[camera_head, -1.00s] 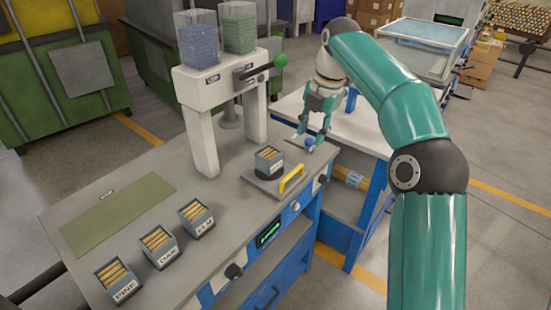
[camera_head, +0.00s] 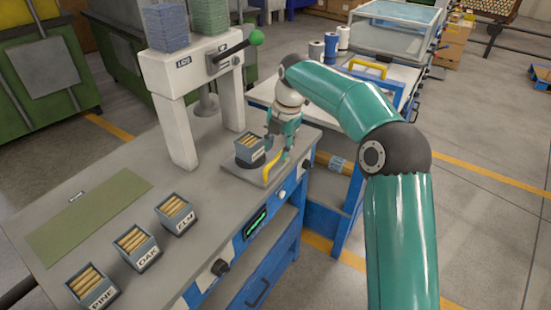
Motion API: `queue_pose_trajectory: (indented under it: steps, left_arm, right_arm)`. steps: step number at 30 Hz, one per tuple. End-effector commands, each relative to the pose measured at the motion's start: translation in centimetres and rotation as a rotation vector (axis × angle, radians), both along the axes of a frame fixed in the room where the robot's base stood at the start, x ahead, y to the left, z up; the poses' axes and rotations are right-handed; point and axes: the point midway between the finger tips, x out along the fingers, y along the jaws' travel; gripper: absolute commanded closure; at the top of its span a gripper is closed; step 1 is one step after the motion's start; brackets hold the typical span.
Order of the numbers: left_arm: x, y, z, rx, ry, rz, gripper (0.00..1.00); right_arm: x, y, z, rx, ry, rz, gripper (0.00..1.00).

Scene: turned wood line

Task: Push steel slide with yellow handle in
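The steel slide (camera_head: 237,169) is a flat grey plate on the bench, at the foot of the white press's right leg. Its yellow handle (camera_head: 271,166) stands up along its right side. A labelled grey box of wooden sticks (camera_head: 249,149) sits on the slide. My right gripper (camera_head: 279,155) is low, pointing down, just beside the box and at the far end of the handle. Its fingers look spread apart, with no object seen held. Whether a finger touches the handle cannot be told. My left gripper is not in view.
The white press (camera_head: 169,79) has a green-knobbed lever (camera_head: 256,37). Boxes labelled PINE (camera_head: 94,289), OAK (camera_head: 138,246) and ELM (camera_head: 175,214) stand along the bench front. A green mat (camera_head: 88,217) lies behind them. A second table (camera_head: 320,98) stands at the back right.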

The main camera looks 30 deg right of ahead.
Motion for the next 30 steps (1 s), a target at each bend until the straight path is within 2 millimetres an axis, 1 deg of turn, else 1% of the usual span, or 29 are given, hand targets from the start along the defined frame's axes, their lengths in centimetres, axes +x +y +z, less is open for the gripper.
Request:
queue_pose_trajectory:
  steps: [1, 6, 10, 17, 18, 20, 24, 25, 30]
  left_arm:
    - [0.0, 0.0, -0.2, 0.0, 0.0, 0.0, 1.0]
    - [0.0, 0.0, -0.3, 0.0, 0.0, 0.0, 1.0]
    - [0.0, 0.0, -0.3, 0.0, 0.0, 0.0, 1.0]
    - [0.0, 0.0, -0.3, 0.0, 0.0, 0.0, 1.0]
    - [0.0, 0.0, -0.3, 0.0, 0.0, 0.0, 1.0]
    - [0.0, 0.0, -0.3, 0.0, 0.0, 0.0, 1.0]
    - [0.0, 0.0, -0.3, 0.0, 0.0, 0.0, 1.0]
    - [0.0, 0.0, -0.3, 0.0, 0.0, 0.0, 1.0]
    - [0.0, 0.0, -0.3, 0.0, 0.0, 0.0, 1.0]
  right_arm:
    - [0.1, 0.0, -1.0, 0.0, 0.002, -0.001, 0.61]
    - [0.4, 0.2, -2.7, 0.0, 0.002, -0.001, 0.61]
    - [0.6, 0.2, -3.2, -0.001, 0.0, -0.001, 0.61]
    - [0.6, 0.2, -3.2, -0.001, 0.0, 0.0, 0.61]
    - [0.6, 0.2, -3.2, -0.001, 0.0, 0.0, 0.63]
    - [0.6, 0.2, -3.2, -0.001, 0.0, 0.0, 0.73]
    - [0.6, 0.2, -3.2, 0.0, 0.0, 0.0, 0.96]
    - [0.6, 0.2, -3.2, 0.0, 0.0, 0.0, 1.0]
    - [0.6, 0.2, -3.2, 0.0, -0.001, 0.0, 1.0]
